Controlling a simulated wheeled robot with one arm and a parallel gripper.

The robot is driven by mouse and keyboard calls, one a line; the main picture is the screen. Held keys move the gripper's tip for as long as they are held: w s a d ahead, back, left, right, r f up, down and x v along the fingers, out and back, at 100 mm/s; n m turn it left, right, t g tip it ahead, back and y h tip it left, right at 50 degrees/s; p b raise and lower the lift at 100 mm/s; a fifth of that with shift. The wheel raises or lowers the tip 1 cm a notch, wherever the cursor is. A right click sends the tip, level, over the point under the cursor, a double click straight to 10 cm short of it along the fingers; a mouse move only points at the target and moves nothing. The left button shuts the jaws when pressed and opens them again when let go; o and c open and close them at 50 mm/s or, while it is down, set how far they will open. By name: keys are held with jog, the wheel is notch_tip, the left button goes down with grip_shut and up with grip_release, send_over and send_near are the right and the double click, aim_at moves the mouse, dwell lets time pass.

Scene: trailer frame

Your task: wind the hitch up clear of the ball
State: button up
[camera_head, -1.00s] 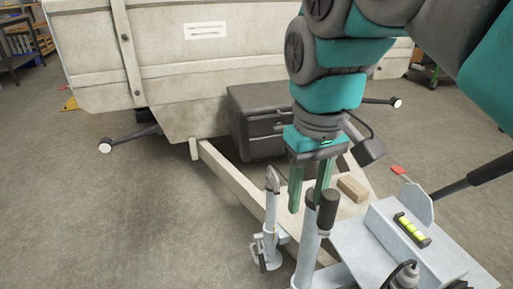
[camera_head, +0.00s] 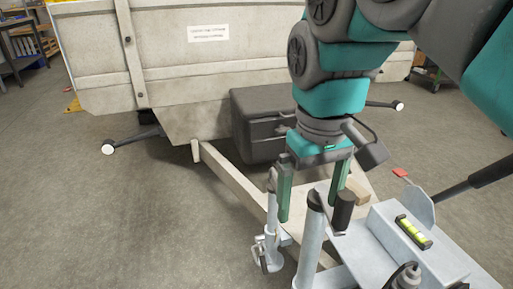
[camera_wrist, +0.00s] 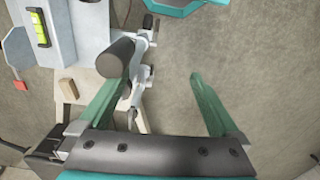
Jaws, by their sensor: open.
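The black crank handle (camera_head: 343,211) stands beside the grey jockey post (camera_head: 312,240) on the trailer's drawbar. My gripper (camera_head: 311,208) points down with its two green fingers spread, one on each side of the post's top in the picture. The right finger is close to the handle and partly behind it. In the wrist view the handle (camera_wrist: 117,57) lies at the tip of the left finger, and the gap of my gripper (camera_wrist: 157,82) is empty. I cannot tell if finger and handle touch. The ball and the hitch's grip on it are hidden.
A grey plate with a spirit level (camera_head: 413,231) is right of the post. A second, lower grey post (camera_head: 271,225) stands to the left. A wooden block (camera_head: 358,192) and dark box (camera_head: 262,125) sit behind. The trailer body (camera_head: 175,60) fills the back. Floor at left is clear.

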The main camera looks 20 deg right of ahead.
jog(key=shift+s+a+f+g, duration=0.1)
jog(key=shift+s+f+g, duration=0.2)
jog(key=shift+f, duration=0.55)
notch_tip(320, 180, up, 9)
jog(key=p, duration=0.3)
jog(key=shift+w+r+p, duration=0.15)
jog(key=shift+w+p, duration=0.25)
jog(key=shift+w+r, duration=0.1)
jog(key=shift+w, duration=0.05)
